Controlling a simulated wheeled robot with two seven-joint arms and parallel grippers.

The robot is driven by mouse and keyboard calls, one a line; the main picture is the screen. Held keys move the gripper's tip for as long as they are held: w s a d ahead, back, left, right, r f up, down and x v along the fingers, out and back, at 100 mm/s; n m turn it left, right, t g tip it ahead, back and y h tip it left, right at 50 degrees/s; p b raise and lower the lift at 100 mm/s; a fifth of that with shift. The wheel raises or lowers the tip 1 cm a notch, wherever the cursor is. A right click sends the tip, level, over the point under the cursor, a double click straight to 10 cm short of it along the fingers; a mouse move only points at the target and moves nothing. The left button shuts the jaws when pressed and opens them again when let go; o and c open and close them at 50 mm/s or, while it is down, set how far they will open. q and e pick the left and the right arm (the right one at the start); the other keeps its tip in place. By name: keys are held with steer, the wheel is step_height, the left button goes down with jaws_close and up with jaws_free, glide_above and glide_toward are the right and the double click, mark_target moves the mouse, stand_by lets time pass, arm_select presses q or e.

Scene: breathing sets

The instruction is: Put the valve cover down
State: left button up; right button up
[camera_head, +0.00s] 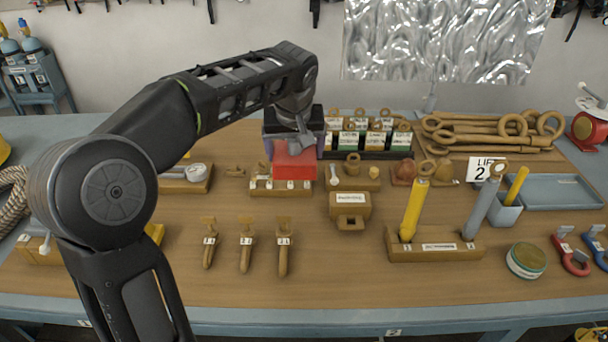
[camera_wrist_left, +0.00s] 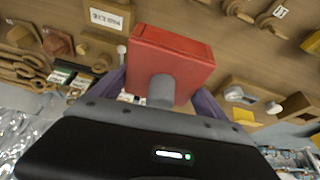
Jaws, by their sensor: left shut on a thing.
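The valve cover appears to be the red block with a grey round stem (camera_wrist_left: 172,55), between the purple fingers of my left gripper (camera_wrist_left: 160,92) in the wrist view. In the head view the red block (camera_head: 294,162) shows below my left gripper (camera_head: 292,138), near the middle back of the table. The gripper is shut on it. A slotted wooden holder (camera_head: 270,186) lies just in front of the red block in the picture. I cannot tell whether the block touches anything below. My right gripper is not in view.
A small wooden block with a label (camera_head: 350,204) stands right of the red block. Behind are several labelled green and black boxes (camera_head: 348,140). Three wooden-handled tools (camera_head: 246,246) lie in front. A rack with yellow and grey cylinders (camera_head: 435,244) stands right. The table's front strip is mostly clear.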

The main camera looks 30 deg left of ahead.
arm_select(q)
step_height(320, 180, down, 7)
steer(key=b, duration=0.3)
steer(key=shift+f, duration=0.1)
step_height(320, 180, down, 6)
steer(key=shift+p, duration=0.55)
steer(key=shift+f, duration=0.1)
